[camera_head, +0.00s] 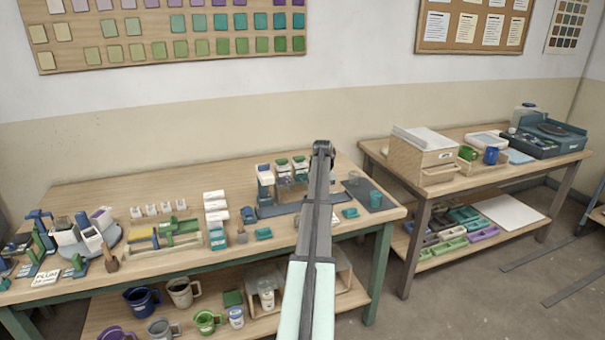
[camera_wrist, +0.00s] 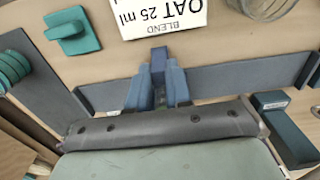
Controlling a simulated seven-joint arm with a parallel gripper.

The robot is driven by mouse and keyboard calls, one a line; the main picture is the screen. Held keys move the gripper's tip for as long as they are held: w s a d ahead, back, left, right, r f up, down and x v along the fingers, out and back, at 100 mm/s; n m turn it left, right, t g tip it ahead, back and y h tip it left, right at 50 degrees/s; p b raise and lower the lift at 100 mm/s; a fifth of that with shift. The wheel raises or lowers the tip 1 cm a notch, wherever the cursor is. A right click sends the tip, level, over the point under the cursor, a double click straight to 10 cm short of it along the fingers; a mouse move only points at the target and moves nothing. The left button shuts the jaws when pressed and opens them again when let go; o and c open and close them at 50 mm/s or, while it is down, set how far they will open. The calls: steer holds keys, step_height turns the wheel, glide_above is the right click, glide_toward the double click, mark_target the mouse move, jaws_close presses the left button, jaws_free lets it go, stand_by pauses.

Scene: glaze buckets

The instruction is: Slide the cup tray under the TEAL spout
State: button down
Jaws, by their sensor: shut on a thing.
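My gripper (camera_wrist: 158,94) is low over the bench in the wrist view, its fingers shut on a narrow blue-grey upright piece (camera_wrist: 158,62) that looks like the cup tray's handle. A long slate-blue strip (camera_wrist: 230,78) runs crosswise behind it; I cannot tell whether it is tray or rail. In the head view the strip (camera_head: 275,211) lies in front of a row of small dispensers (camera_head: 265,174). My arm hides part of that row and the gripper's fingers there. I cannot tell which spout is teal, nor where the tray stands under them.
A teal cup (camera_head: 375,198) stands on a dark mat (camera_head: 358,185) to the right. A teal block (camera_head: 350,213) lies near the mat. A card reading "BLEND OAT 25 ml" (camera_wrist: 165,16) lies beyond my fingers. A slate-blue block (camera_wrist: 283,130) is close on the right in the wrist view.

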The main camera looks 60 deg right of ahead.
steer(key=shift+w+a, duration=1.25)
steer(key=shift+w, duration=0.05)
steer(key=c, duration=1.1)
jaws_free()
step_height(320, 180, up, 7)
